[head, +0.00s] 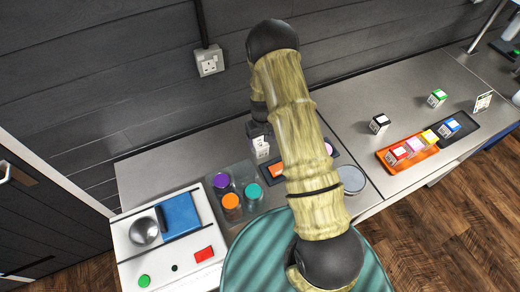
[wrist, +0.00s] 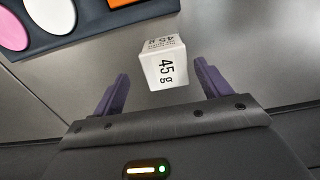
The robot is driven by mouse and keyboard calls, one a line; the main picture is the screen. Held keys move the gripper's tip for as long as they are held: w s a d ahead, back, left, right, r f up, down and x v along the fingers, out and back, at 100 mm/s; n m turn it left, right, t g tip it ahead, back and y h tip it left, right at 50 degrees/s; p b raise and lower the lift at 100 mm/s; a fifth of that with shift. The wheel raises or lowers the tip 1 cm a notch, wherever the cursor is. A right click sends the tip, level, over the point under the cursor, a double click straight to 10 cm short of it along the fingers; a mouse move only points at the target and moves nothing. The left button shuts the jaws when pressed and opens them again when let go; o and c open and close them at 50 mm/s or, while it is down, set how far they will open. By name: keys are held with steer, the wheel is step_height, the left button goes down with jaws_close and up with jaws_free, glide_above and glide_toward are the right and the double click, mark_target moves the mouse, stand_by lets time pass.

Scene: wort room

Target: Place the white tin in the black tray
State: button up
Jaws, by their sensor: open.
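The white tin (wrist: 165,62) is a small cube-shaped pack marked "45 g", standing on the grey worktop. In the head view the white tin (head: 261,147) shows just below my gripper (head: 258,132), near the back of the worktop. In the wrist view my gripper (wrist: 162,70) is open, with one purple finger to each side of the tin. The tin is centred between them and a gap shows on both sides. The black tray (head: 473,122) lies far to the right; a blue-topped tin (head: 449,127) stands at its left end.
A dark holder with coloured discs (wrist: 85,35) lies beside the white tin, partly behind my arm. An orange tray (head: 388,163) with several tins adjoins the black tray. A black-topped tin (head: 379,123) and a green-topped tin (head: 437,98) stand nearby. A tub holder (head: 236,180) is left.

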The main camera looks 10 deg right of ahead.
mark_target(260, 143)
steer(key=f+b, duration=0.1)
steer(key=f, duration=0.2)
steer(key=f+b, duration=0.1)
steer(key=f, duration=0.1)
steer(key=shift+w+a+f+b, duration=0.15)
steer(key=shift+a+b, duration=0.2)
stand_by(0.3)
steer(key=c, duration=1.2)
step_height(260, 143, up, 10)
steer(key=b, duration=0.3)
steer(key=shift+b, duration=0.4)
